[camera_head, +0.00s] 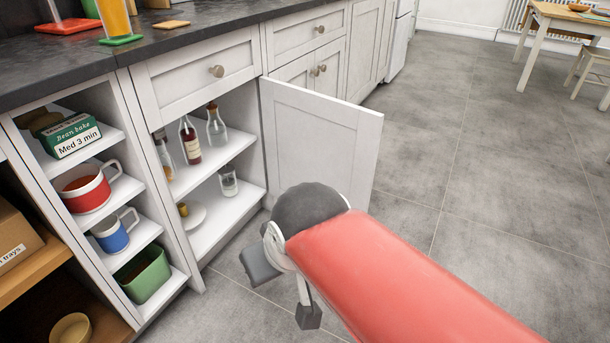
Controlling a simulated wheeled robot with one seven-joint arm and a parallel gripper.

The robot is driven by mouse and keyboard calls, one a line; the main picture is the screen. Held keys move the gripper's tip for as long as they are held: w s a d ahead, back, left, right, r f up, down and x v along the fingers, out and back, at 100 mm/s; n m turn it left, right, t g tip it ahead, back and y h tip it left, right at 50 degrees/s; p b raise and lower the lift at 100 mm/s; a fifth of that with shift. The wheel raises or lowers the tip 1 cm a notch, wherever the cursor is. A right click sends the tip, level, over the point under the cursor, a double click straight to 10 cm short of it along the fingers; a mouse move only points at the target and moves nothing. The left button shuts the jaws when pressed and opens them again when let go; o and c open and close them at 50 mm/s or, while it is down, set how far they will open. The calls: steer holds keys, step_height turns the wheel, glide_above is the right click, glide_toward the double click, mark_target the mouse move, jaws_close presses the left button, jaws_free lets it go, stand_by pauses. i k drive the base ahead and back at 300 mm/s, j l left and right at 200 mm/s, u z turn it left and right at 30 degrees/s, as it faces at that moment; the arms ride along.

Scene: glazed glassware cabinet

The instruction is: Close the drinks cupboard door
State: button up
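The drinks cupboard door (322,135) is a white framed panel. It stands wide open, swung out into the room from the right side of the cupboard (231,145). The cupboard's white shelves hold a dark red bottle (190,142), clear glass bottles (216,125), a small jar (228,181) and a pale plate (194,215). My gripper (284,291) is open and empty, its two dark fingers apart. It is low over the floor, in front of the cupboard and near the door's lower inner side. My arm hides the door's lower part, so I cannot tell if anything touches it.
Open shelves with a red mug (86,190), a blue mug (112,233) and a green bin (144,275) stand left of the cupboard. A closed drawer (196,75) is above it. Grey floor (440,150) is clear to the right. A table (560,18) stands far right.

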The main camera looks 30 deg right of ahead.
mark_target(310, 136)
steer(key=l+u, duration=0.2)
steer(key=u, duration=0.3)
steer(key=l+u, duration=0.2)
steer(key=u, duration=0.3)
steer(key=l+u, duration=0.15)
steer(key=u, duration=0.35)
steer(key=k+l, duration=0.15)
steer(key=l, duration=0.3)
steer(key=k+l, duration=0.1)
steer(key=l, duration=0.35)
steer(key=k+l, duration=0.15)
steer(key=l, duration=0.3)
steer(key=k+l, duration=0.1)
steer(key=l, duration=0.35)
steer(key=k+l, duration=0.15)
steer(key=l, duration=0.3)
steer(key=k+l, duration=0.15)
steer(key=l, duration=0.3)
steer(key=k+l+z, duration=0.1)
steer(key=l, duration=0.35)
steer(key=k+l, duration=0.1)
steer(key=l, duration=0.35)
steer(key=k+j+z, duration=0.15)
steer(key=z, duration=0.2)
steer(key=k, duration=0.1)
